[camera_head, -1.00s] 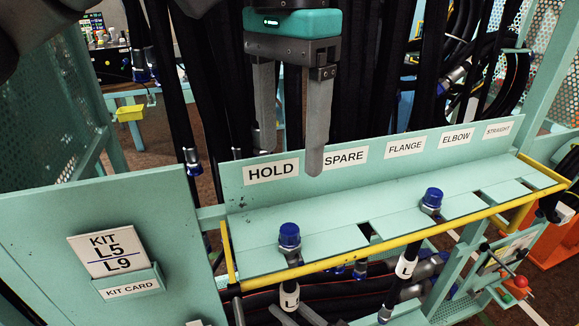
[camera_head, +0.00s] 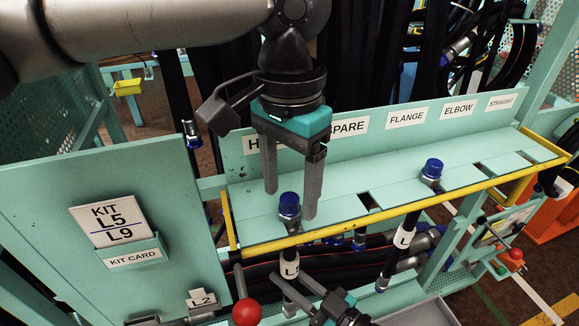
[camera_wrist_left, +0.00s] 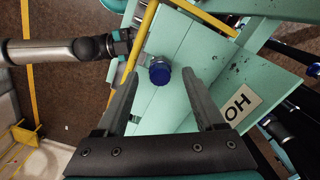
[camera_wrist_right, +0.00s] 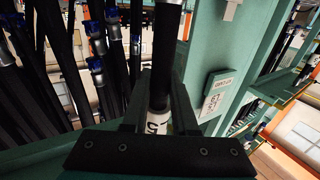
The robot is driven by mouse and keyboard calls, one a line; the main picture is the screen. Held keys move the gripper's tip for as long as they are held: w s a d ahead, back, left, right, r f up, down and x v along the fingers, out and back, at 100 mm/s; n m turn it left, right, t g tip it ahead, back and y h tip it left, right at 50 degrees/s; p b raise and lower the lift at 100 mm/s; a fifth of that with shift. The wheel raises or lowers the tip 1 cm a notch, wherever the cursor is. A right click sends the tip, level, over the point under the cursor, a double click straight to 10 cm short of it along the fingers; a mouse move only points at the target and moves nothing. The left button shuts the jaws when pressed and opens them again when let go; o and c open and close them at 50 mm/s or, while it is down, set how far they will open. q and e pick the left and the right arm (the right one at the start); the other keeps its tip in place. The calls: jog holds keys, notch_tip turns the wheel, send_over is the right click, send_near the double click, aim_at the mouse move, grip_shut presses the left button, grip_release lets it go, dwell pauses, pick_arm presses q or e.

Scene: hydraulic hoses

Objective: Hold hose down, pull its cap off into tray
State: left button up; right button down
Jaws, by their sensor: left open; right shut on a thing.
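The hose with a blue cap (camera_head: 289,204) stands upright in the slot at the HOLD end of the teal rack (camera_head: 390,197). My left gripper (camera_head: 291,204) is open, pointing down, with its fingers either side of the cap. In the left wrist view the cap (camera_wrist_left: 160,70) sits between and a little beyond the fingertips; I see no contact. My right gripper (camera_head: 298,290) is shut on the black hose under the rack, near its white label (camera_head: 289,270). The hose (camera_wrist_right: 165,60) also runs up between the fingers in the right wrist view. A grey surface, possibly the tray (camera_head: 420,314), shows at the bottom edge.
A second blue-capped hose (camera_head: 432,170) stands farther right in the rack. A yellow rail (camera_head: 400,210) runs along the rack's front edge. A red ball knob (camera_head: 246,312) is left of my right gripper. A kit card panel (camera_head: 105,225) stands at left.

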aim_at(290, 197)
pick_arm(q)
grip_shut()
dwell(0.7)
dwell(0.4)
jog(key=shift+r, duration=0.1)
jog(key=shift+r, duration=1)
jog(key=shift+r, duration=2)
pick_arm(e)
jog(key=c, duration=0.6)
grip_release()
